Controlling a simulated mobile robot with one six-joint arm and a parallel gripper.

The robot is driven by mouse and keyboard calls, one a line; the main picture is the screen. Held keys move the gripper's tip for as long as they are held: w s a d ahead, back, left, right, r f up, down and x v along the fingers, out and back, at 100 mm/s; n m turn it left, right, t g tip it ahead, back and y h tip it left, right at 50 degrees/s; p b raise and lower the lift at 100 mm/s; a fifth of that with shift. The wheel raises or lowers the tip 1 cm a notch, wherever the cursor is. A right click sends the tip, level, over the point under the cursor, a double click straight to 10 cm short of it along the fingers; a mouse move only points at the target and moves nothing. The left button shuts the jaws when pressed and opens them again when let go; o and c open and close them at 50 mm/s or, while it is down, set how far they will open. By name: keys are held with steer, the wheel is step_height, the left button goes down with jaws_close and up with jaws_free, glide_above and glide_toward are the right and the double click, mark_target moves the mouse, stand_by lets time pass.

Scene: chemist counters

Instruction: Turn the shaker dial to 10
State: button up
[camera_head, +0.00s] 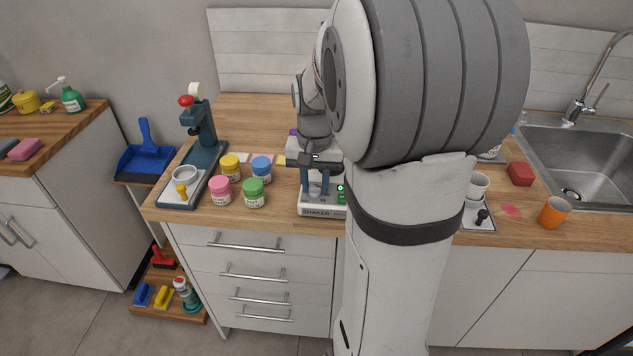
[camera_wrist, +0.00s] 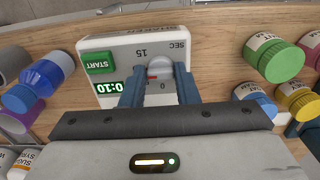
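The shaker (camera_head: 312,211) is a white box on the wooden counter, with its name on the front. In the wrist view its panel (camera_wrist: 115,52) carries a green START button (camera_wrist: 98,63) and the printed marks SEC, 15 and 0. The lit green display (camera_wrist: 109,87) reads 0:10. The round white dial (camera_wrist: 160,67) sits between the two blue fingers of my gripper (camera_wrist: 161,77), which press close on both sides of it. In the head view my gripper (camera_head: 314,182) points down onto the shaker. The fingers hide the sides of the dial and part of its scale.
Pink (camera_head: 220,190), yellow (camera_head: 231,167), green (camera_head: 253,192) and blue jars stand left of the shaker. A dark press (camera_head: 201,150) stands farther left. An orange cup (camera_head: 553,212) and the sink (camera_head: 590,165) are at the right. My arm covers the middle counter.

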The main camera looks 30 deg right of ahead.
mark_target(316, 187)
steer(key=o, duration=0.4)
steer(key=shift+r, duration=0.1)
step_height(316, 187, up, 8)
steer(key=shift+f, duration=0.2)
stand_by(0.6)
